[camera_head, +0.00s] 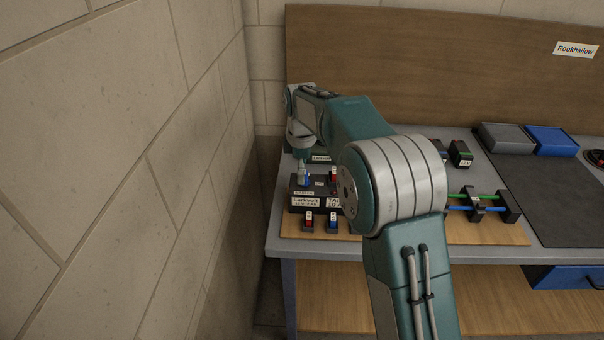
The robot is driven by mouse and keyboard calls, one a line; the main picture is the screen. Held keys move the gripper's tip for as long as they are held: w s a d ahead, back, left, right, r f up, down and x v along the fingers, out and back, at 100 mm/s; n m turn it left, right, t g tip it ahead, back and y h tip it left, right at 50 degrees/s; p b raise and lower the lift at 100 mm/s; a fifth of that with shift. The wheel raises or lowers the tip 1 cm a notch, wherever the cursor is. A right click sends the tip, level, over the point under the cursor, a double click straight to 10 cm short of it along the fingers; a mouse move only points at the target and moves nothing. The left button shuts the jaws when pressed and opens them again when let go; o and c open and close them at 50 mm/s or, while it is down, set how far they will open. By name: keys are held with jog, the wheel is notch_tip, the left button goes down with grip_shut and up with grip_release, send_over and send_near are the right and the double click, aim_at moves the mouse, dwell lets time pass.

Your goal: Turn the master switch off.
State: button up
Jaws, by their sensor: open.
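A dark switch panel (297,208) stands on a wooden board at the left end of the workbench. It carries white labels, one reading "Larkvolt", and a smaller tag above that is too small to read for sure. My gripper (303,182) points down over the left part of the panel, close above or at a small blue and grey part there. It is open; whether the fingers touch the part cannot be told. The master switch cannot be made out for certain, and its position does not show. My arm hides the panel's right side.
Red (309,221) and blue terminals (333,221) sit at the panel's front. A red part (334,179) stands right of my gripper. Further right are a rail fixture (478,203), a dark mat (550,200) and grey and blue bins (552,141). A block wall (120,170) is close on the left.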

jog(key=shift+f, duration=0.45)
jog(key=shift+d+f, duration=0.2)
jog(key=shift+d, duration=0.35)
jog(key=shift+a, duration=0.25)
jog(key=c, duration=1.2)
jog(key=shift+o, duration=0.2)
jog(key=shift+m, duration=0.3)
jog(key=m, duration=0.3)
jog(key=shift+m, duration=0.3)
jog(key=m, duration=0.4)
jog(key=shift+m, duration=0.3)
jog(key=m, duration=0.4)
jog(key=shift+m, duration=2.5)
